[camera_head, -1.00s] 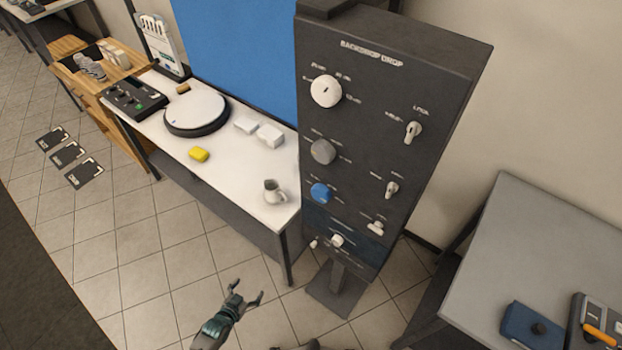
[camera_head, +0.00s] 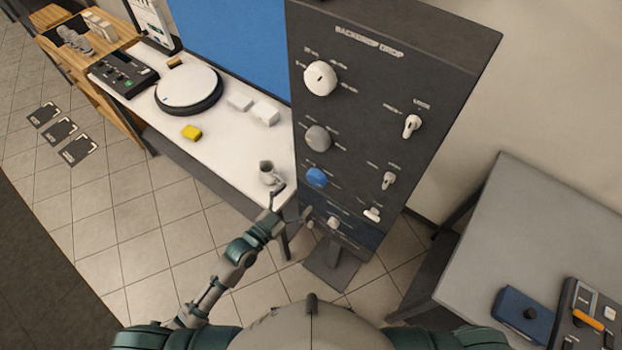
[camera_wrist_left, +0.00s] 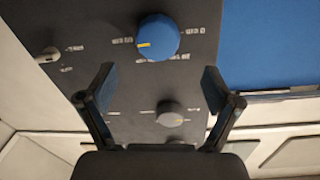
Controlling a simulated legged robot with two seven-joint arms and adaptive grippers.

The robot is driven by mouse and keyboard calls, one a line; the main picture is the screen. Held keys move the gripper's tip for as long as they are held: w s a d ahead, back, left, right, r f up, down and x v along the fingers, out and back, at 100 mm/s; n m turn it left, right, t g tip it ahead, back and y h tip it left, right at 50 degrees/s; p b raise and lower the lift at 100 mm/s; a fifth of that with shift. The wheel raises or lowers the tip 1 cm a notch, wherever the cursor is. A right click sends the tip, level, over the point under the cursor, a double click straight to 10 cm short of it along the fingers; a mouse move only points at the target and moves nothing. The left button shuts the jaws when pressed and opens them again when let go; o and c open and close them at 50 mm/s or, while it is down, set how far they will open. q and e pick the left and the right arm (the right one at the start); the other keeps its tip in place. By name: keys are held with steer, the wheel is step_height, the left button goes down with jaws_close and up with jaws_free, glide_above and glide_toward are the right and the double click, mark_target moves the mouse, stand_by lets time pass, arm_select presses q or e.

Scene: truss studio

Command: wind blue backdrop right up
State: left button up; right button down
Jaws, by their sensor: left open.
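The dark control panel (camera_head: 400,80), headed "BACKDROP DROP", stands at centre right in the head view. Its left column has a white dial (camera_head: 320,78), a grey dial (camera_head: 318,138) and a blue knob (camera_head: 316,178). The blue backdrop (camera_head: 235,40) hangs behind the white table. My left gripper (camera_head: 292,204) is open and empty, just below and left of the blue knob. In the left wrist view, the blue knob (camera_wrist_left: 158,37) lies beyond the gap between the open fingers (camera_wrist_left: 158,82), apart from them. Its yellow mark points left. The right gripper is not in view.
White levers (camera_head: 412,125) sit in the panel's right column. A grey table (camera_head: 520,230) stands at the right.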

mark_target(313, 181)
arm_select(q)
steer(key=x, duration=0.7)
steer(key=shift+s+d+p, duration=0.2)
steer(key=shift+d+p, duration=0.05)
steer(key=shift+p, duration=0.1)
steer(key=shift+w+d, duration=0.3)
steer(key=shift+w, duration=0.1)
steer(key=shift+a, duration=0.15)
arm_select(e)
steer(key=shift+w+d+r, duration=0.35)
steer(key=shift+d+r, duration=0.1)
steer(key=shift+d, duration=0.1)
arm_select(q)
steer(key=shift+a, duration=0.1)
steer(key=c, duration=1.2)
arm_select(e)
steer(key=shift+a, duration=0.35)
